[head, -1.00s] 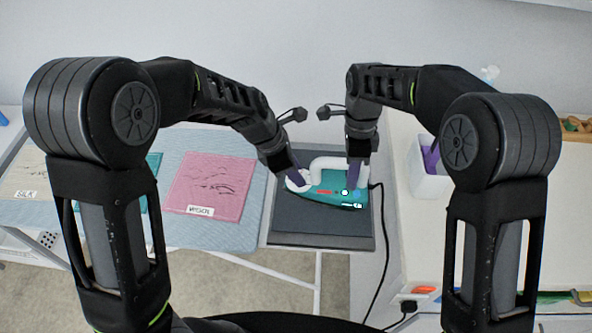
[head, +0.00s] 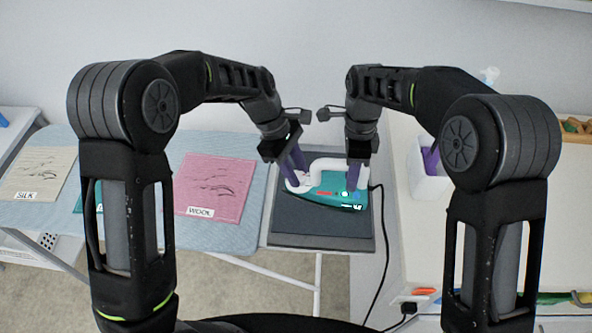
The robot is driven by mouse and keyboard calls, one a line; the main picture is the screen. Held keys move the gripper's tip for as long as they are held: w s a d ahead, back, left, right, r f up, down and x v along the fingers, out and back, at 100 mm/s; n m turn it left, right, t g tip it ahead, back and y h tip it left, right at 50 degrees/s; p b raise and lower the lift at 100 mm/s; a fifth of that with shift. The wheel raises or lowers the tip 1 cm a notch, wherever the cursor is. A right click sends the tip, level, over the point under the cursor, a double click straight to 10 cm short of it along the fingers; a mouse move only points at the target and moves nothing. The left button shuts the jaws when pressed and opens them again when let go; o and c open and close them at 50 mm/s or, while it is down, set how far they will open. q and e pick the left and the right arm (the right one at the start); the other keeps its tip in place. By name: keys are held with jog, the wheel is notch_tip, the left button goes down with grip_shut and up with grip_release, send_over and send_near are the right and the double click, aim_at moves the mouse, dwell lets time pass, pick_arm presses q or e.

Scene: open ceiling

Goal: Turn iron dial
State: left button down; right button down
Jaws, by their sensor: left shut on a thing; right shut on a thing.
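A teal iron (head: 343,199) with a white handle (head: 325,164) rests on a dark grey plate (head: 310,221). A round white part (head: 297,187), which looks like the dial, is at the iron's left end. My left gripper (head: 294,168) reaches down to this part with its purple fingers shut on it; the fingers partly cover it. My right gripper (head: 358,175) is shut on the right end of the white handle. The exact finger contacts and any dial markings are too small to make out.
The ironing board on the left holds cloths labelled silk (head: 38,173) and wool (head: 215,188). The iron's black cord (head: 378,240) hangs down on the right. A white bin (head: 428,178) stands on the white table at the right. A wall is behind.

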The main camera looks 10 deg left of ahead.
pick_arm(q)
jog(key=shift+w+m+g+y, duration=0.1)
jog(key=shift+m+g+y, duration=0.3)
jog(key=shift+m, duration=0.9)
jog(key=c, duration=1.1)
grip_release()
jog(key=shift+o, duration=0.2)
jog(key=v, duration=1.2)
jog(key=shift+f, duration=0.1)
